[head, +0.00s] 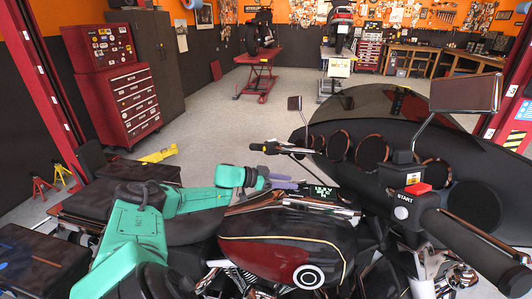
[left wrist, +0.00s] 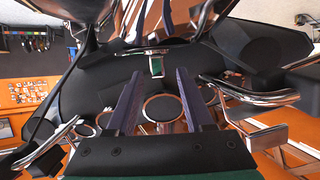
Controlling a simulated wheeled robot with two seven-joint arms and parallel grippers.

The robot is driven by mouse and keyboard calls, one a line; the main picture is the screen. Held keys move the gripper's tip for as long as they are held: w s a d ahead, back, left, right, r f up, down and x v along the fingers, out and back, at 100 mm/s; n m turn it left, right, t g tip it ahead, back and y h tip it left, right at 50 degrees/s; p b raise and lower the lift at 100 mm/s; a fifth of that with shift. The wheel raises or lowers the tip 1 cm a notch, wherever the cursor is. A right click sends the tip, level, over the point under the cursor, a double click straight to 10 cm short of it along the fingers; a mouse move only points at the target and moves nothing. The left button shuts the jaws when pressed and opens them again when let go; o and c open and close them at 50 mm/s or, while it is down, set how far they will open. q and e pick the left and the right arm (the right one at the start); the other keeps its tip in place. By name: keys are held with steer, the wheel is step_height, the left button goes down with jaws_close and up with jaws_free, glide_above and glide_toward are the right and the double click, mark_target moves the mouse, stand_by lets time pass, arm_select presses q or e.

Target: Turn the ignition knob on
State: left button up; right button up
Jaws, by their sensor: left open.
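The motorcycle (head: 270,255) fills the foreground of the head view, with a dark red tank. A small display with green lettering (head: 322,190) sits ahead of the tank. My left gripper (head: 284,184), with purple fingers on a teal arm, reaches over the tank just left of the display. In the left wrist view its two fingers (left wrist: 158,75) stand apart with nothing held between them; a small green panel (left wrist: 156,67) shows beyond the tips. I cannot make out the ignition knob in either view. A white START button (head: 402,212) and a red switch (head: 418,188) sit by the right handlebar grip.
Handlebars, a mirror (head: 465,95) and a black fairing with round gauges (head: 340,145) surround the display closely. A red tool chest (head: 125,90) stands at the back left. Red lift (head: 258,80) and another bike lift stand behind.

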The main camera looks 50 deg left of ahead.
arm_select(q)
steer(key=p+v, duration=0.2)
steer(key=v, duration=0.8)
steer(key=shift+s, duration=0.2)
steer(key=shift+r, duration=0.1)
